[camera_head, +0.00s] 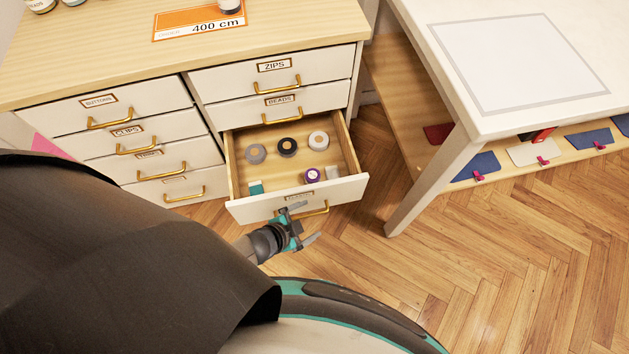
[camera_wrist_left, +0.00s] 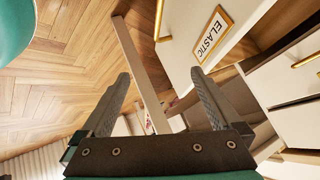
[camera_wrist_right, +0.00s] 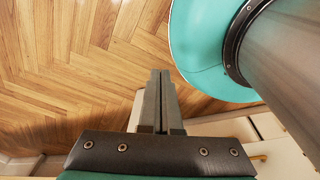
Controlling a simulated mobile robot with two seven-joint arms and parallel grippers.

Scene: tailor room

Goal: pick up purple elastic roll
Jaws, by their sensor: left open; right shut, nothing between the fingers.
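The purple elastic roll (camera_head: 312,175) is a small roll with a purple rim and pale centre. It sits inside the open drawer (camera_head: 348,151), near its front wall, in the head view. My left gripper (camera_head: 304,223) is open and empty, just outside the drawer front, below and to the left of the roll. In the left wrist view its two fingers (camera_wrist_left: 161,102) are spread, with the drawer front and its ELASTIC label (camera_wrist_left: 210,34) beyond them. The roll is not clearly visible there. My right gripper (camera_wrist_right: 160,100) shows only in the right wrist view, fingers together and empty over the wooden floor.
A white table (camera_head: 460,120) stands to the right. Wooden floor (camera_head: 480,270) is clear in front.

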